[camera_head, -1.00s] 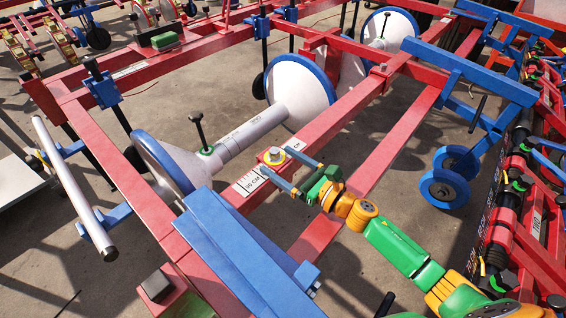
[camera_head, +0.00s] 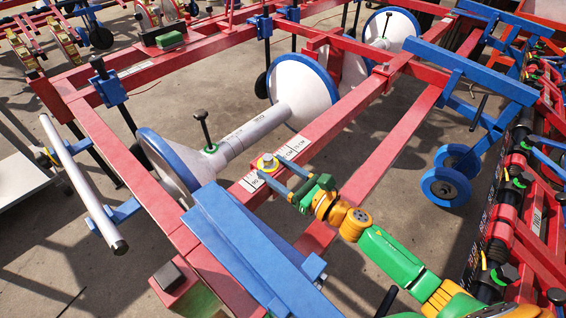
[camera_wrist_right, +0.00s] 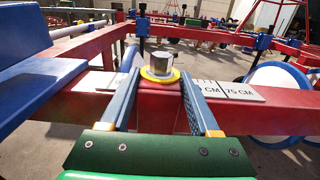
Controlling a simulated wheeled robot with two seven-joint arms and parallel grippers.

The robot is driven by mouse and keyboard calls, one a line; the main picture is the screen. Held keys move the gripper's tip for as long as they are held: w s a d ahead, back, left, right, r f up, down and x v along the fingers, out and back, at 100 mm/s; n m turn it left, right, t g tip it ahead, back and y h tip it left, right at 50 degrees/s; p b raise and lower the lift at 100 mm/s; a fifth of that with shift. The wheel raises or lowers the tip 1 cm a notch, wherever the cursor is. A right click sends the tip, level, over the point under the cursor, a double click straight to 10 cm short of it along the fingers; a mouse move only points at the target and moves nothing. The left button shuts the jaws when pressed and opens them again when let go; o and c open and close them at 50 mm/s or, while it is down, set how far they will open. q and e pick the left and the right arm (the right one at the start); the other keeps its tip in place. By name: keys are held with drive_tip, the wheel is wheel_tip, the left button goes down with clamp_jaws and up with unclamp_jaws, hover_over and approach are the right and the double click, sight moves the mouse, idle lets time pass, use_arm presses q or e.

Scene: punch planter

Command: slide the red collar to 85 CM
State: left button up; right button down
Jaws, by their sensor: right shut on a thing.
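The red collar (camera_wrist_right: 158,112) sits on the red beam (camera_head: 338,120), with a silver bolt (camera_head: 267,160) in a yellow ring on top. In the right wrist view the bolt (camera_wrist_right: 159,63) stands upright between the blue fingers of my right gripper (camera_wrist_right: 160,92). These fingers are shut on the collar, one on each side. White scale plates lie on the beam: 80 CM and 75 CM (camera_head: 292,148) to the right of the bolt, 90 CM (camera_head: 252,182) to its left. The collar covers the scale between them. My left gripper is not in view.
A blue bar (camera_head: 235,240) lies close to the lower left of the collar. White discs with blue rims (camera_head: 305,90) hang on a grey tube behind the beam. Blue wheels (camera_head: 445,188) stand at the right. Concrete floor shows between the beams.

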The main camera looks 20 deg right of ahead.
sight(265, 184)
drive_tip(key=shift+s+a, duration=0.55)
drive_tip(key=shift+a, duration=0.25)
drive_tip(key=shift+s+a, duration=0.55)
drive_tip(key=shift+a, duration=0.2)
drive_tip(key=shift+c, duration=0.6)
unclamp_jaws()
drive_tip(key=v, duration=0.7)
